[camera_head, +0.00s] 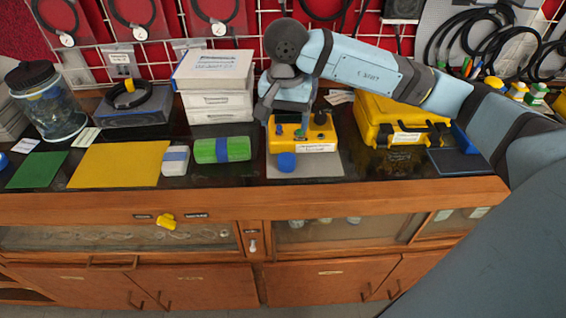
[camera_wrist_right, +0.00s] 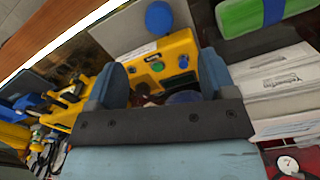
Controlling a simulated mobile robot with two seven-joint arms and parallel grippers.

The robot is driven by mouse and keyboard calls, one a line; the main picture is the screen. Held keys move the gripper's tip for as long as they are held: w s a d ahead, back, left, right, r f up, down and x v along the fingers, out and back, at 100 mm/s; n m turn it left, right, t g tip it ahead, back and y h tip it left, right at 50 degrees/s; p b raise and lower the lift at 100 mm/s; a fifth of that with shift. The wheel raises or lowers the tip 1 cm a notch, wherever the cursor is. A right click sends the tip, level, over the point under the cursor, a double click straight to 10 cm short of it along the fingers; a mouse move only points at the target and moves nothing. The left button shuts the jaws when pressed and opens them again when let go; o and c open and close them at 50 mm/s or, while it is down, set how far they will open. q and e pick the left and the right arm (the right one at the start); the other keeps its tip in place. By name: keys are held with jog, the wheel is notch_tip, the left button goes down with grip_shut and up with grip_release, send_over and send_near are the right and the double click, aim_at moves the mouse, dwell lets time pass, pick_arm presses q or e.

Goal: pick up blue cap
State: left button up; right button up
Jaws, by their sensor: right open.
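The round blue cap (camera_head: 285,161) sits on a grey mat (camera_head: 325,164) at the front of the yellow regulator box (camera_head: 318,134). In the right wrist view the blue cap (camera_wrist_right: 159,17) is at the top, beyond the yellow box (camera_wrist_right: 163,58), which has a green and a black knob. My right gripper (camera_head: 290,116) is above the back of the yellow box, fingers pointing down. In its wrist view the right gripper (camera_wrist_right: 162,66) is open, with the box showing between its fingers and nothing held. My left gripper is not in view.
A green roll with a blue band (camera_head: 222,149) and a small white-and-blue block (camera_head: 176,160) lie left of the mat. White boxes (camera_head: 214,85) stand behind. A yellow case (camera_head: 400,122) is on the right. A yellow sheet (camera_head: 120,165) lies left; the bench front edge is close.

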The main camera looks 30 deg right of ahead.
aim_at(287, 160)
notch_tip(287, 160, down, 8)
jog(key=shift+d+f, duration=0.1)
jog(key=f, duration=0.5)
jog(key=shift+d, duration=0.2)
jog(key=shift+c, duration=0.4)
jog(key=c, duration=0.9)
